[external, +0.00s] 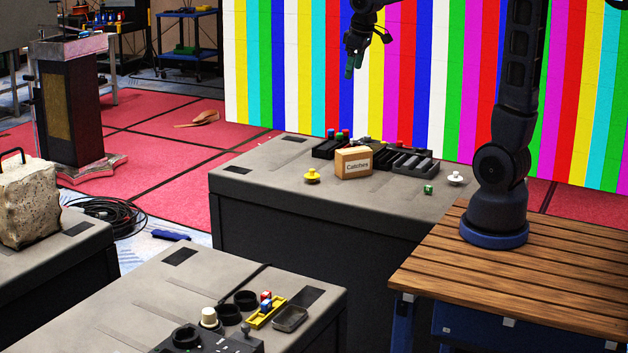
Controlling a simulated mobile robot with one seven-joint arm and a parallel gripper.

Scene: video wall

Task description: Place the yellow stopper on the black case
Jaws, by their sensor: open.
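The yellow stopper (312,176) stands upright on the grey top of a large dark-sided bench, left of a small box. A low black case (424,165) with compartments lies behind and to the right of the box. Another black compartmented part (324,151) shows behind the box to the left; the box hides whether the two join. My gripper (352,71) hangs high above the bench in front of the video wall, well above the stopper and the case. It is open, with nothing visible between its fingers.
The cardboard box labelled "Catches" (353,163) stands between the stopper and the black case. A white stopper (455,178) and a green cube (428,189) lie to the right. Small coloured pieces (340,135) sit around the black parts. The bench's front left top is clear.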

